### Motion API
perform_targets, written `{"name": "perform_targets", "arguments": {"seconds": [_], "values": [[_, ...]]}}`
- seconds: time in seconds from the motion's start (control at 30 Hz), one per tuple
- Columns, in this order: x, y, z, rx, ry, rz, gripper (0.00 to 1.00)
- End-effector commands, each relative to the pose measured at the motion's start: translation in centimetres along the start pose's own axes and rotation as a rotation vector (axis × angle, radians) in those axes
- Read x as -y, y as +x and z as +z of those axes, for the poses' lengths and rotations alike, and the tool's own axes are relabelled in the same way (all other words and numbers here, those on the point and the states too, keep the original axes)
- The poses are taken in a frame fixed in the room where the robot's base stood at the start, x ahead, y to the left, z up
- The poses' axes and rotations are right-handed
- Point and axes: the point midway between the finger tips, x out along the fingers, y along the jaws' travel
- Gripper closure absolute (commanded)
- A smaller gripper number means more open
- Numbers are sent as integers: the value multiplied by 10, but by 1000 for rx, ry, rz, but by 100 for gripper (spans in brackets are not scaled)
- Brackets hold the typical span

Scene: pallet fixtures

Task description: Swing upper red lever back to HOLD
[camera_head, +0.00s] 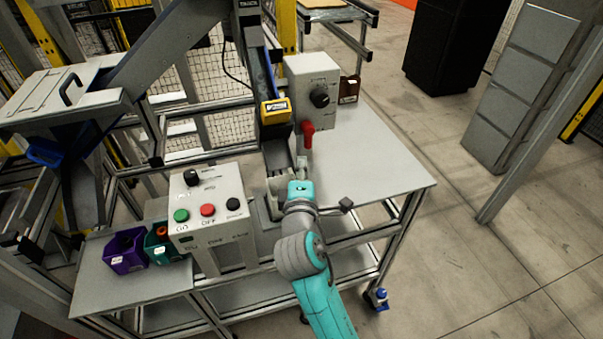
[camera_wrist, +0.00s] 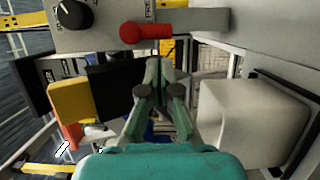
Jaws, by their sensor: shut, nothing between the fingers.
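The red lever (camera_head: 308,134) sits on the lower front of the grey control box (camera_head: 312,80), below a black knob (camera_head: 319,97). In the head view it hangs roughly downward. In the wrist view the lever (camera_wrist: 145,31) lies sideways, its rounded end to the left, with black lettering beside its base too small to read surely. My gripper (camera_head: 302,163) is just below the lever in the head view. In the wrist view its fingertips (camera_wrist: 159,66) are together, empty, and appear a small gap short of the lever. Contact cannot be told surely.
A yellow block (camera_head: 275,111) on the chute stands left of the lever; it also shows in the wrist view (camera_wrist: 73,103). A button panel (camera_head: 208,205) stands front left, with purple (camera_head: 124,252) and teal bins beside it. The grey tabletop (camera_head: 375,165) to the right is clear.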

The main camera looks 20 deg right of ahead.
Motion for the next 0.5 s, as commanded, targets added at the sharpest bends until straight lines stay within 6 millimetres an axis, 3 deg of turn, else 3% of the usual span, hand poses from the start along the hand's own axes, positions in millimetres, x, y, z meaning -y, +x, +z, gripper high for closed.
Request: {"name": "perform_targets", "arguments": {"seconds": [0.2,0.5], "values": [[0,35,1,2,0,0,100],[0,53,0,0,0,0,100]]}}
